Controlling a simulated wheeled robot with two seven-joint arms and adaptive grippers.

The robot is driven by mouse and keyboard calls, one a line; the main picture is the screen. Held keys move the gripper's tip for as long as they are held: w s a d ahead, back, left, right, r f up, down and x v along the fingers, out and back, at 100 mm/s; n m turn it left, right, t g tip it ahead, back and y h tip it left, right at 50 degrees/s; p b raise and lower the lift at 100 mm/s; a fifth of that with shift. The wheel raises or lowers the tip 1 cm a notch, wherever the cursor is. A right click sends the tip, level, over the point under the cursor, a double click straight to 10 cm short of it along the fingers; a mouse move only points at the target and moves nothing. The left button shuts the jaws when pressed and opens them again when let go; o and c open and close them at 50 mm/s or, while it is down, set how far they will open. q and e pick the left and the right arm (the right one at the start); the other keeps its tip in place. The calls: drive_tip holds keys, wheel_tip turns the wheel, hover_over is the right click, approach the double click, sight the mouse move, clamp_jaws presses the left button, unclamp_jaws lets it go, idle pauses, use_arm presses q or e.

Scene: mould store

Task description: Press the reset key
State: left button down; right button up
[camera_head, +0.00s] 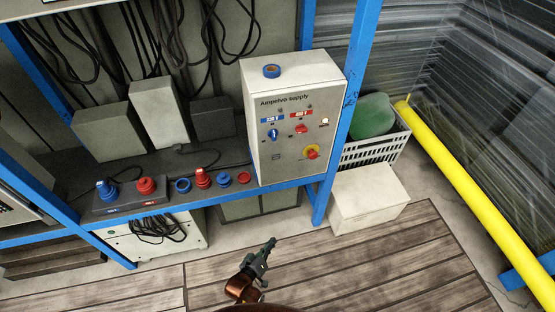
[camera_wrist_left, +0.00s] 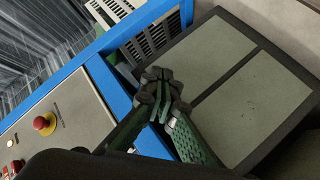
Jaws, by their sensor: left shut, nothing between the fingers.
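The white control box labelled "Ampelvo Supply" (camera_head: 262,105) stands on the blue-framed bench. Its front carries a blue knob (camera_head: 273,134), red knob (camera_head: 301,129), lit button (camera_head: 324,122), red mushroom knob on yellow (camera_head: 312,152) and small dark square (camera_head: 276,156). I cannot read which is the reset key. My left gripper (camera_head: 271,242) is shut and empty, below and apart from the box front. In the left wrist view its fingertips (camera_wrist_left: 158,76) are together, with the panel (camera_wrist_left: 72,112) and mushroom knob (camera_wrist_left: 44,122) at left. My right gripper is not in view.
Blue posts (camera_head: 352,75) and the bench edge (camera_head: 290,184) border the box. Red and blue plugs (camera_head: 203,178) lie to its left. A white box (camera_head: 366,197), a grey crate (camera_head: 376,150) and a yellow pipe (camera_head: 480,205) are on the right. Slatted wooden floor lies in front.

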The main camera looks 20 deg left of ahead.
sight(276, 157)
use_arm(q)
drive_tip(key=w+d+r+n+t+b, duration=0.1)
drive_tip(key=w+r+n+t+b, duration=0.1)
drive_tip(key=r, duration=1.4)
drive_tip(key=w+d+r+n+t+b, duration=0.1)
drive_tip(key=w+r+n+t+b, duration=0.2)
drive_tip(key=r, duration=1.3)
drive_tip(key=w+n+t, duration=0.2)
drive_tip(key=w+t, duration=0.2)
drive_tip(key=shift+w+r, duration=0.25)
drive_tip(key=shift+w, duration=0.1)
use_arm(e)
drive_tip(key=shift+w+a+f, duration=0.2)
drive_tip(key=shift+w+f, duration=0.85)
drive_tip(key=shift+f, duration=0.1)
use_arm(q)
drive_tip(key=w+a+b, duration=0.3)
drive_tip(key=w+a, duration=0.2)
drive_tip(key=w, duration=0.2)
drive_tip(key=shift+w, duration=0.15)
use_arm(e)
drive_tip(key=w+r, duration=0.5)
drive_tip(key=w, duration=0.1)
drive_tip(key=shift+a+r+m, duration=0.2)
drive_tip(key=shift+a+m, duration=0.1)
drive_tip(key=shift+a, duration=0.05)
